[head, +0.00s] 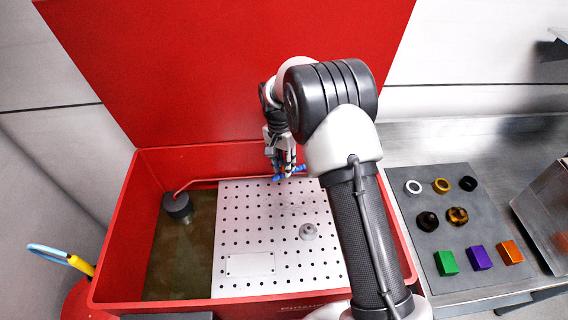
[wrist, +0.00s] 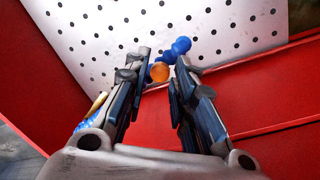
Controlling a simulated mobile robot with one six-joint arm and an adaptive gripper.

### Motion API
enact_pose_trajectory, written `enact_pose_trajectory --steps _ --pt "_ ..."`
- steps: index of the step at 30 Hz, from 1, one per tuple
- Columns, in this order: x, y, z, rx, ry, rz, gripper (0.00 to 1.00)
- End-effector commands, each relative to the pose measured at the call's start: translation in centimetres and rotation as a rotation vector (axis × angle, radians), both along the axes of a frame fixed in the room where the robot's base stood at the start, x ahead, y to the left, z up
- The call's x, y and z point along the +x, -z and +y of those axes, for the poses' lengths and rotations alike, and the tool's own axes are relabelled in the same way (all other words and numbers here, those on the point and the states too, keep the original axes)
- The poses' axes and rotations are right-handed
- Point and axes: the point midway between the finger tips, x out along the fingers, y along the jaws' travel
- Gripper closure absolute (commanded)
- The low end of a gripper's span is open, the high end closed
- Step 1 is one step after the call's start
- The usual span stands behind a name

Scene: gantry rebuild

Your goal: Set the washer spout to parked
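The red parts washer (head: 98,290) stands with its lid raised. Its thin copper-coloured spout (head: 215,180) runs right from a dark round base (head: 178,207) in the left corner, along the back of the tub, toward blue parts (head: 290,174) at my gripper (head: 284,165). In the wrist view, my gripper (wrist: 162,68) has its fingers apart. An orange round end (wrist: 159,72) shows between the fingertips, and a blue knobbed piece (wrist: 181,46) shows by the right fingertip. My fingers hide part of the blue piece; contact is unclear.
A white perforated plate (head: 235,240) covers the tub's right side, with a small grey part (head: 308,231) on it. A dark mat (head: 425,210) with rings and coloured blocks lies right. A blue-and-yellow tool (head: 65,257) sticks out left. The raised lid (head: 180,70) stands behind my arm.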

Motion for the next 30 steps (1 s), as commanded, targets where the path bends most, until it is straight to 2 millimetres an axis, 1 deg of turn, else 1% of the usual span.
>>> enact_pose_trajectory --steps 1,4,5,13,16,20,27,30 --pt "0.0 0.0 0.0 0.0 0.0 0.0 0.7" --pt "0.0 0.0 0.0 0.0 0.0 0.0 0.63" --pt "0.0 0.0 0.0 0.0 0.0 0.0 0.62" --pt "0.0 0.0 0.0 0.0 0.0 0.0 0.62" --pt "0.1 -0.6 0.0 0.0 0.0 -0.001 0.62" --pt "0.2 -2.4 0.2 0.001 0.0 -0.004 0.62" --pt "0.5 -7.6 0.6 0.001 -0.001 -0.006 0.62" --pt "0.5 -9.4 0.7 0.0 -0.001 -0.003 0.62"
